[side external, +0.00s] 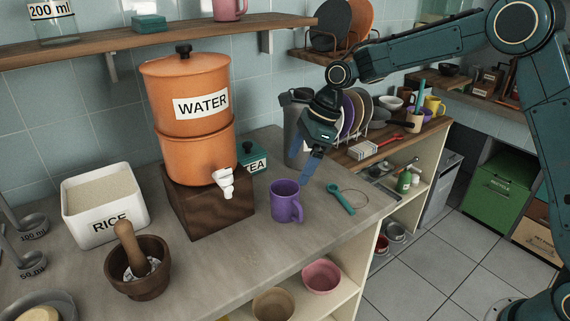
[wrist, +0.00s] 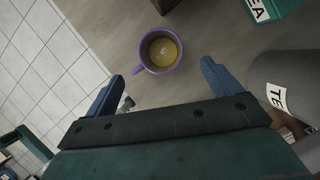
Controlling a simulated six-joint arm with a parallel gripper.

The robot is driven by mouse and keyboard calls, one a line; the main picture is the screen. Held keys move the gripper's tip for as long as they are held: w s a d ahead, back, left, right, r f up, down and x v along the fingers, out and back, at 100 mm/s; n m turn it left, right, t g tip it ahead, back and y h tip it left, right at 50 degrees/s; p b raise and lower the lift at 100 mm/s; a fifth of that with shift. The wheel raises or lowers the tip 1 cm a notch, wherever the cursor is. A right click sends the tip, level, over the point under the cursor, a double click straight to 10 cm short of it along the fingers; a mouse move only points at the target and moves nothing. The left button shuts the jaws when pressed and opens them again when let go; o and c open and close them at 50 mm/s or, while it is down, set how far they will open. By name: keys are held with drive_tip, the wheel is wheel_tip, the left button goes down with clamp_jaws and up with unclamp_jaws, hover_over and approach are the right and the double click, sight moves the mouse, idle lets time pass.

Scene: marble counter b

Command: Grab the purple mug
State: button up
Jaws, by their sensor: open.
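The purple mug (side external: 286,202) stands upright on the counter, right of the water dispenser, with its handle toward the right. In the wrist view the mug (wrist: 160,51) is seen from above, ahead of the fingers, with a yellowish-brown inside or content; I cannot tell which. Its handle points to the lower left there. My gripper (side external: 308,160) is above and behind the mug, apart from it, with its blue fingers pointing down. In the wrist view my gripper (wrist: 159,82) has its fingers wide apart with nothing between them.
The orange water dispenser (side external: 190,115) on a dark wooden block (side external: 208,200) stands close left of the mug. A green tea box (side external: 252,157) and a grey canister (side external: 294,132) are behind. A teal spoon (side external: 341,199) lies to the right, near the counter's edge.

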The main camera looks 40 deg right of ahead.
sight(283, 192)
drive_tip(key=shift+x, duration=2.55)
drive_tip(key=shift+x, duration=2.6)
drive_tip(key=shift+w, duration=0.1)
drive_tip(key=shift+r, duration=0.1)
drive_tip(key=c, duration=1.3)
drive_tip(key=shift+r, duration=0.25)
drive_tip(key=shift+r, duration=4.7)
